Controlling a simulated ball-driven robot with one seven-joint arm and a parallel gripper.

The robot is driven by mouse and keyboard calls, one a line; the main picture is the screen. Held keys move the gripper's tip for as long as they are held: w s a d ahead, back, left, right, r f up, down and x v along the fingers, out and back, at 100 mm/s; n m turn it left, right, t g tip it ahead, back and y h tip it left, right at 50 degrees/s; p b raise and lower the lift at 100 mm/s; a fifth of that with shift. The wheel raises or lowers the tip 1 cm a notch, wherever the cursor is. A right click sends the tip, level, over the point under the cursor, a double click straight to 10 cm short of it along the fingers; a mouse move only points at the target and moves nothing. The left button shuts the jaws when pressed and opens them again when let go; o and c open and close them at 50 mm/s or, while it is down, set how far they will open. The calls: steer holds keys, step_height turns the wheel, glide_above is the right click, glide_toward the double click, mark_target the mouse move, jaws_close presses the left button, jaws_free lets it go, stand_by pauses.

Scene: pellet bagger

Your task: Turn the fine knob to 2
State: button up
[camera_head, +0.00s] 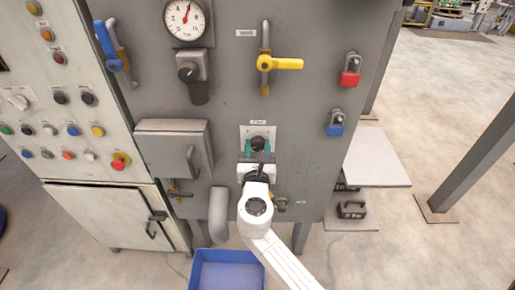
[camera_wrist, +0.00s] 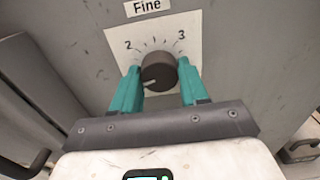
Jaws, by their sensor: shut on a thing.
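The fine knob (camera_wrist: 159,73) is a dark round knob on a white scale plate (camera_wrist: 160,36) marked "Fine". In the wrist view, 2 stands at the upper left of the scale and 3 at the upper right. The knob's white pointer line points left and slightly down, below the 2. My gripper (camera_wrist: 159,67) has a teal finger on each side of the knob and is shut on it. The fingers hide the lower left and right of the plate. The head view also shows the knob (camera_head: 258,143) between the teal fingers.
A yellow-handled valve (camera_head: 287,64) and a pressure gauge (camera_head: 185,19) are higher on the grey panel. A grey box with a handle (camera_head: 168,148) juts out left of the knob. Red (camera_head: 350,78) and blue (camera_head: 335,130) padlocks hang at right. A blue bin (camera_head: 227,275) is below.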

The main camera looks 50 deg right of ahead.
steer(key=c, duration=0.5)
steer(key=shift+m, duration=0.3)
steer(key=m+b, duration=0.3)
steer(key=m, duration=0.1)
steer(key=shift+w+a+f, duration=0.1)
steer(key=shift+f, duration=0.05)
steer(key=m+b, duration=0.2)
steer(key=m, duration=0.1)
steer(key=shift+m, duration=0.3)
steer(key=shift+m+b, duration=0.8)
steer(key=shift+m, duration=0.5)
steer(key=o, duration=1.1)
